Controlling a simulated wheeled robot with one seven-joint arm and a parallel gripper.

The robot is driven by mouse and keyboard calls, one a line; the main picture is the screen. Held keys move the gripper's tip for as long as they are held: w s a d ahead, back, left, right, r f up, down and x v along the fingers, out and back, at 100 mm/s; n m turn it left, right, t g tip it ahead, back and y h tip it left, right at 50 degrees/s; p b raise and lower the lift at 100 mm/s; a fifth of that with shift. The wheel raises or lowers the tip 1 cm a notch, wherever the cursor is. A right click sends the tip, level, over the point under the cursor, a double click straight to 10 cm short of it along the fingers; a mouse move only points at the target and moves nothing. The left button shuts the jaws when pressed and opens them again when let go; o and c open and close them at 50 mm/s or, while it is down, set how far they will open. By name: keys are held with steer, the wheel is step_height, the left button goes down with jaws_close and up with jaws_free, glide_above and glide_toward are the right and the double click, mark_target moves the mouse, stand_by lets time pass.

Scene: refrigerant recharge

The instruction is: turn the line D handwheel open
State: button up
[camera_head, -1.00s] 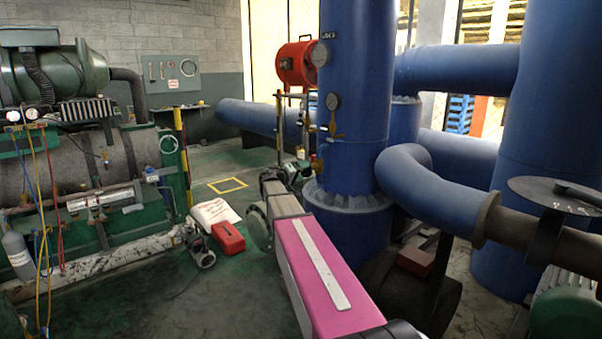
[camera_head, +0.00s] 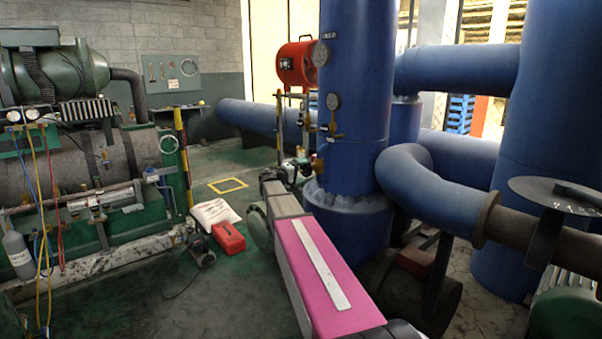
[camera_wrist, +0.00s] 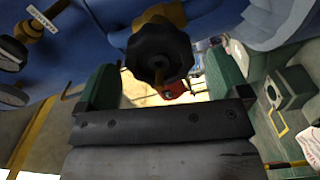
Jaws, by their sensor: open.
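A black lobed handwheel (camera_wrist: 160,52) on a brass-coloured stem shows at the upper middle of the wrist view. I cannot read a tag that names its line. My gripper (camera_wrist: 163,84) has two green fingers, spread apart, with the handwheel in the gap between them as seen from the wrist. I cannot tell whether either finger touches it. In the head view my gripper (camera_head: 298,170) is small, beside the lower part of the blue vertical vessel (camera_head: 352,120), close to a brass valve fitting (camera_head: 317,165). The handwheel is not clear there.
Pressure gauges (camera_head: 333,101) and a red round housing (camera_head: 297,64) sit above my gripper. Blue pipes (camera_head: 425,185) fill the right side. A red box (camera_head: 228,237) and white sack (camera_head: 214,213) lie on the floor at left. Open floor lies beyond them.

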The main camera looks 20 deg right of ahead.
steer(key=v, duration=0.6)
steer(key=shift+s+a, duration=0.15)
steer(key=shift+a, duration=0.25)
steer(key=s+a+f+g+y, duration=0.2)
steer(key=s+f+y, duration=0.3)
steer(key=s+f, duration=0.6)
steer(key=s+a+f+g+y, duration=0.2)
steer(key=s+a+f+y, duration=0.4)
steer(key=s+f, duration=0.4)
steer(key=s+a+f+m+g+y, duration=0.1)
steer(key=s+a+f+g+y, duration=0.1)
steer(key=s+a+f+y, duration=0.4)
steer(key=s+a+f, duration=0.2)
steer(key=s+f, duration=0.2)
steer(key=shift+s+a, duration=0.2)
steer(key=shift+a, duration=0.1)
steer(key=shift+f, duration=0.1)
steer(key=shift+c, duration=0.3)
stand_by(0.8)
